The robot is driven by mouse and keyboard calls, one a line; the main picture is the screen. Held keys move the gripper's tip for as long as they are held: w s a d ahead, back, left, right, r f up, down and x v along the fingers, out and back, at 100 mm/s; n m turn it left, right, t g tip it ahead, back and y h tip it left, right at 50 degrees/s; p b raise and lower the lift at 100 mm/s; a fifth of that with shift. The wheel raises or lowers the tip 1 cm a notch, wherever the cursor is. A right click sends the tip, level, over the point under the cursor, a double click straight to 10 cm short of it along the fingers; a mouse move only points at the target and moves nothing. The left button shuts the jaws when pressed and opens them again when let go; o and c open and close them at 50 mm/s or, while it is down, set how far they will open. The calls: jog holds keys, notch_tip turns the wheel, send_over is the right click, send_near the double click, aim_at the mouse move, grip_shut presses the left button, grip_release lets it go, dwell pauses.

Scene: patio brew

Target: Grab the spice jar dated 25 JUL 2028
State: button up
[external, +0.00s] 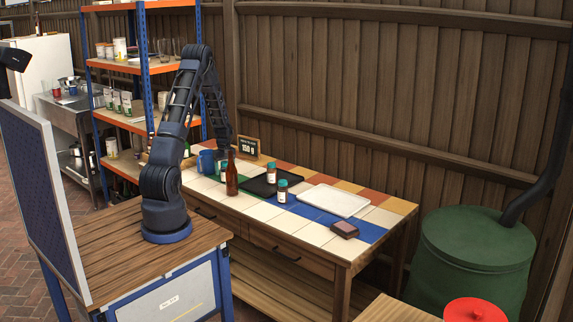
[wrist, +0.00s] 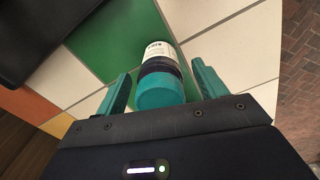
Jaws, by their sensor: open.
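A spice jar with a teal cap, a dark band and a white label (wrist: 160,62) stands between my gripper's two teal fingers in the wrist view. My gripper (wrist: 162,80) is open, with a visible gap on each side of the jar. The label's small print is unreadable. In the external view two other teal-capped jars show: one on the black tray (external: 271,173) and one in front of it (external: 282,191). Their dates are too small to read. My gripper (external: 222,154) is low over the far left part of the tiled table, partly hidden.
A brown bottle (external: 231,175) and a blue mug (external: 207,162) stand close to my gripper. A black tray (external: 256,187), a white tray (external: 333,200), a dark red-brown block (external: 344,229) and a "150 g" sign (external: 249,147) are on the tiled table.

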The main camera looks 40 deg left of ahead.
jog(key=shift+c, duration=0.2)
jog(key=c, duration=1.1)
